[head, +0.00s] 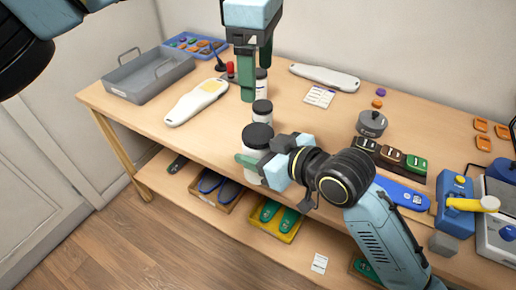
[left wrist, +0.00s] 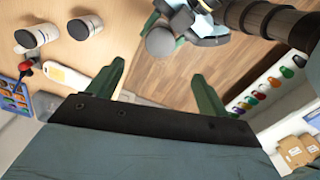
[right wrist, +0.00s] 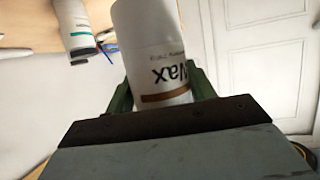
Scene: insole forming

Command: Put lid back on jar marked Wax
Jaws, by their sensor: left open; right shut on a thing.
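The white jar marked Wax (right wrist: 155,50) has a brown band and is in my right gripper (right wrist: 158,92), whose fingers are shut around it. In the head view the jar (head: 253,163) is held upright at the table's front edge. Its dark round top (head: 258,135) looks like the lids on the other jars; it shows grey in the left wrist view (left wrist: 160,42). My left gripper (head: 257,82) points down behind the Wax jar, open, with nothing between its fingers (left wrist: 160,75). I see no loose lid.
Two other lidded jars stand close behind the Wax jar, the nearer one (head: 262,116) and the farther one (head: 262,82) beside my left fingers. A white insole-shaped plate (head: 190,105) and grey tray (head: 120,88) lie left. A grey pot (head: 371,124) stands right.

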